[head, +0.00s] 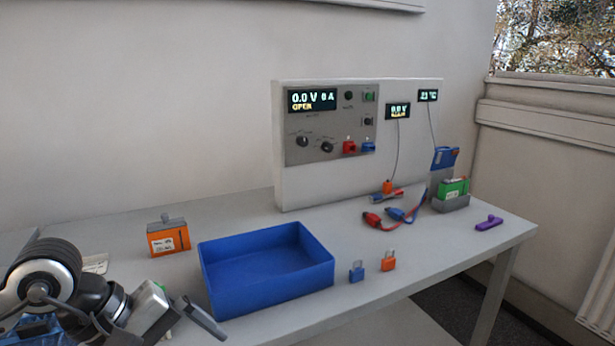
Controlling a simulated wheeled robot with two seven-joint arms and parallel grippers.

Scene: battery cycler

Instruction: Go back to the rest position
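My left gripper (190,318) is at the lower left corner, with its arm coming in from the left. One grey finger points down and right, close to the near left corner of the blue bin. The other finger is not clearly visible, so I cannot tell how far the gripper is open or whether it holds anything. My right gripper is not in view.
An empty blue bin (322,283) and an orange battery (168,238) are near my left arm. Blue (356,272) and orange (388,261) padlocks stand right of the bin. The cycler panel (300,146), red-blue leads (398,215), a green battery in a holder (454,188) and a purple piece (488,223) are farther away.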

